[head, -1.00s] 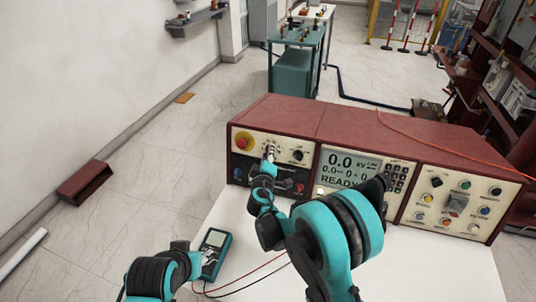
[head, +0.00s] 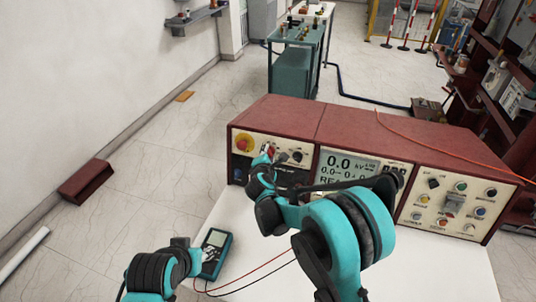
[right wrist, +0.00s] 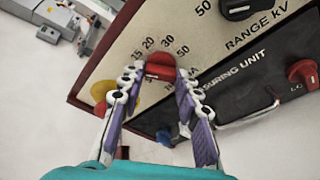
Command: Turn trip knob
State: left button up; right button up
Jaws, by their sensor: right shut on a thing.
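The trip knob is a small red knob (right wrist: 160,68) on the beige panel of a dark red test console (head: 309,118). Numbers such as 20, 30 and 50 are printed around it in the right wrist view. My right gripper (right wrist: 157,76) has its two fingers on either side of the knob, closed on it. In the head view the right gripper (head: 266,155) is at the console's left panel and covers most of the knob. My left arm is low at the left, by the multimeter; its fingers (head: 196,256) are too unclear to read.
A yellow and red button (head: 243,143) is left of the knob and a black range knob (head: 297,157) right of it. A teal multimeter (head: 213,250) with red and black leads lies on the white table (head: 410,275). My right arm partly covers the console's display (head: 347,165).

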jog(key=n+g+h+p, duration=0.1)
jog(key=n, duration=0.3)
jog(key=shift+n, duration=0.4)
dwell(0.4)
jog(key=o, duration=1.1)
jog(key=v, duration=1.2)
jog(key=shift+w+a+r, duration=0.1)
jog(key=shift+a+r, duration=0.05)
